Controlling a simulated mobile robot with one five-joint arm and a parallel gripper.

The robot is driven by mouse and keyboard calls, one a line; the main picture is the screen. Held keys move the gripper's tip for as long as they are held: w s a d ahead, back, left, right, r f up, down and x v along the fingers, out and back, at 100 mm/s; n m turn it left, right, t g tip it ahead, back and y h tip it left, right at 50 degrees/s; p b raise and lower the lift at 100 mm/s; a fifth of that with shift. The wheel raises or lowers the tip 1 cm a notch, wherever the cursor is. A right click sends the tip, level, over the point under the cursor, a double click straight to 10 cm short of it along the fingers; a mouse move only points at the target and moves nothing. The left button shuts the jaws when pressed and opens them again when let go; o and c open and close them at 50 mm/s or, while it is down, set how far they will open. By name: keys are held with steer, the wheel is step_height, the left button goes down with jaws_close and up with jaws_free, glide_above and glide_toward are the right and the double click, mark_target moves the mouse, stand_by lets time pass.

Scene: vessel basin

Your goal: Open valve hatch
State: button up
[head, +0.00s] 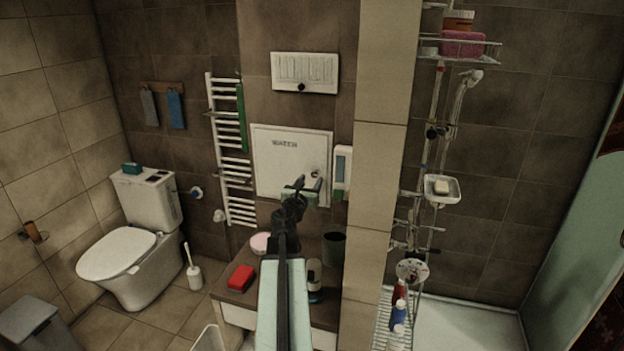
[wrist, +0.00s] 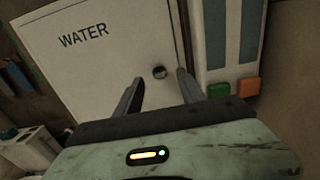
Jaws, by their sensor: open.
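The valve hatch (head: 283,165) is a white square panel marked WATER on the brown tiled wall, and it looks shut. It also fills much of the wrist view (wrist: 95,55). Its small round dark knob (wrist: 160,72) sits near the hatch's right edge; in the head view the knob (head: 315,174) is just above my gripper. My gripper (head: 301,187) is open and empty in front of the hatch's lower right part. In the wrist view the fingers (wrist: 158,88) stand on either side of the knob, which appears just beyond the fingertips. I cannot tell any contact.
A white dispenser (head: 342,168) with grey strips and green and orange buttons (wrist: 248,87) hangs close to the hatch's right edge. A towel rail (head: 232,150) stands to the left. A white panel (head: 304,73) is above. Below, a counter holds a red box (head: 241,278) and a dark cup (head: 334,248).

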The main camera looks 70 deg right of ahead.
mark_target(314, 175)
steer(key=d, duration=0.3)
steer(key=shift+w+d, duration=0.15)
steer(key=shift+d, duration=0.05)
steer(key=shift+a, duration=0.1)
jaws_close()
stand_by(1.0)
